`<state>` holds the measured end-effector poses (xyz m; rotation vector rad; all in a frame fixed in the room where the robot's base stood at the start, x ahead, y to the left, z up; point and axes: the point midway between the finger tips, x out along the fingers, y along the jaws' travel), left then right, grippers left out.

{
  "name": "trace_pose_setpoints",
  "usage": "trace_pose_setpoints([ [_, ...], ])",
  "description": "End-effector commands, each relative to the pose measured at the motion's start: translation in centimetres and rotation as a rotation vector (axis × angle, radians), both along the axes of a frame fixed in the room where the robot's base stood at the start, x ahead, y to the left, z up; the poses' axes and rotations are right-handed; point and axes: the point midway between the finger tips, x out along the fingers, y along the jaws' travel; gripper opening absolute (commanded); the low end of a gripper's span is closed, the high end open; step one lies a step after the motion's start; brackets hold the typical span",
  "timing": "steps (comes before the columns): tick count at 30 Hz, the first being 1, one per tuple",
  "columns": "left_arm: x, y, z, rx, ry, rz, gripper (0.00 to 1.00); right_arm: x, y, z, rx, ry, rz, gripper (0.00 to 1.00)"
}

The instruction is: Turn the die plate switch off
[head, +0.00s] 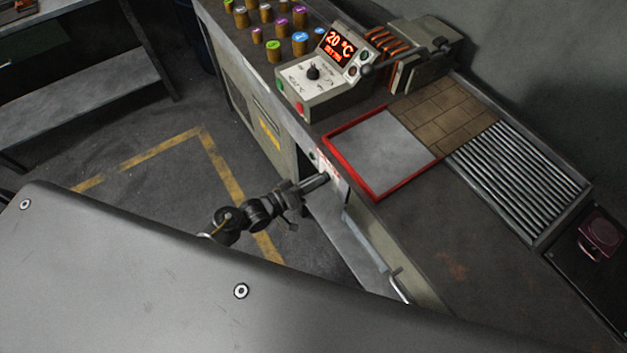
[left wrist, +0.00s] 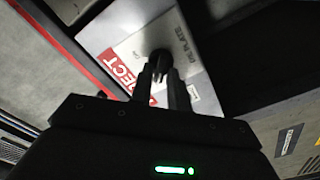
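The die plate switch is a dark round knob (left wrist: 160,62) on a pale panel (left wrist: 198,85) lettered "DIE PLATE", with a red and white label partly reading "...NECT". My left gripper (left wrist: 161,80) has its two fingers at the knob, one on each side of a narrow gap. I cannot tell whether they press on it. In the head view my left gripper (head: 322,182) reaches the bench's front face, beside the labelled panel (head: 329,166). The knob is hidden there, and so is its setting. My right gripper is not in view.
A control box (head: 320,75) reading 20 °C stands on the bench, near several coloured-top cylinders. The red-framed plate (head: 383,150) lies above the panel, with bricks (head: 443,112) and a metal grille (head: 520,178) beyond. A bar handle (head: 398,285) sticks out from the front.

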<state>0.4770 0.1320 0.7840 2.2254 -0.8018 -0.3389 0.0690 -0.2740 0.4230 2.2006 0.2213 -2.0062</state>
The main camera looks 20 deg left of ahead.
Motion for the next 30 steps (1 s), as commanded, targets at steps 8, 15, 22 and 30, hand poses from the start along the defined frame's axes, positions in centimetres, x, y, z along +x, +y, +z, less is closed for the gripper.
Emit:
trace_pose_setpoints([
  [8, 0.0, 0.0, 0.0, 0.001, 0.000, -0.001, 0.32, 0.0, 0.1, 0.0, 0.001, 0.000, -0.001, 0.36],
  [15, -0.9, 0.7, -0.2, 0.002, 0.001, -0.001, 0.32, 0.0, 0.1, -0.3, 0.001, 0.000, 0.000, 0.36],
  [22, -4.3, 3.5, -0.3, 0.004, 0.001, -0.002, 0.32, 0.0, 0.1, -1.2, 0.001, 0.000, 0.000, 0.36],
  [30, -7.6, 6.2, -0.2, 0.002, 0.000, 0.000, 0.32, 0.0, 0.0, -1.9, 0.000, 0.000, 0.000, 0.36],
])
